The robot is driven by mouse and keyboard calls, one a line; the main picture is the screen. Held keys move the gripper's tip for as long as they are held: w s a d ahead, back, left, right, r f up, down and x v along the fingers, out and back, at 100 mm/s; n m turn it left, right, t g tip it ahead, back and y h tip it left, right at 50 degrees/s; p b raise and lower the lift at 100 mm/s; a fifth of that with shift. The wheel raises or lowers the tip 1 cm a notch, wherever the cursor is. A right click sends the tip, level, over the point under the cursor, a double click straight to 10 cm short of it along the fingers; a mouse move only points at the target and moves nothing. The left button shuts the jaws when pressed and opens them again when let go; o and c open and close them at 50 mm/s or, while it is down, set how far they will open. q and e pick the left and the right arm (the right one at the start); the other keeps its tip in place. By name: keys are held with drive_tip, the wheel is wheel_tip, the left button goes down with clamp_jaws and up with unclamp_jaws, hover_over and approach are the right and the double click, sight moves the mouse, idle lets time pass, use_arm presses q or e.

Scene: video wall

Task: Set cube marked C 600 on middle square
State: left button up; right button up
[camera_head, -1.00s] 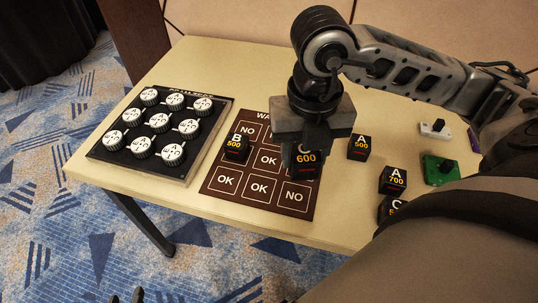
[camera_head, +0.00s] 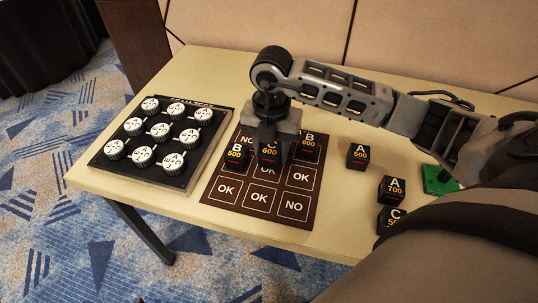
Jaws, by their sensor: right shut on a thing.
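The black cube marked C 600 (camera_head: 269,154) is held in my right gripper (camera_head: 270,138), which is shut on it and points down. In the picture the cube covers the upper part of the middle square, whose OK label (camera_head: 268,170) shows partly below it. I cannot tell whether the cube touches the brown board (camera_head: 217,190). The cube marked B 500 (camera_head: 237,156) stands on the board just left of it. The cube marked B 800 (camera_head: 309,148) stands on the board to its right. My left gripper is not in view.
Cubes marked A 500 (camera_head: 358,157), A 700 (camera_head: 391,190) and a partly hidden C cube (camera_head: 390,218) stand right of the board. A black panel (camera_head: 123,167) with several white knobs lies at left. A green part (camera_head: 436,180) sits behind my arm. The board's front row is clear.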

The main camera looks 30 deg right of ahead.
sight(269, 156)
drive_tip(key=shift+w+f, duration=0.4)
wheel_tip(269, 156, down, 3)
drive_tip(key=shift+w+f, duration=0.1)
drive_tip(key=shift+f, duration=0.25)
drive_tip(key=o, duration=1)
drive_tip(key=shift+r, duration=0.35)
wheel_tip(269, 156, up, 12)
drive_tip(key=shift+f, duration=0.15)
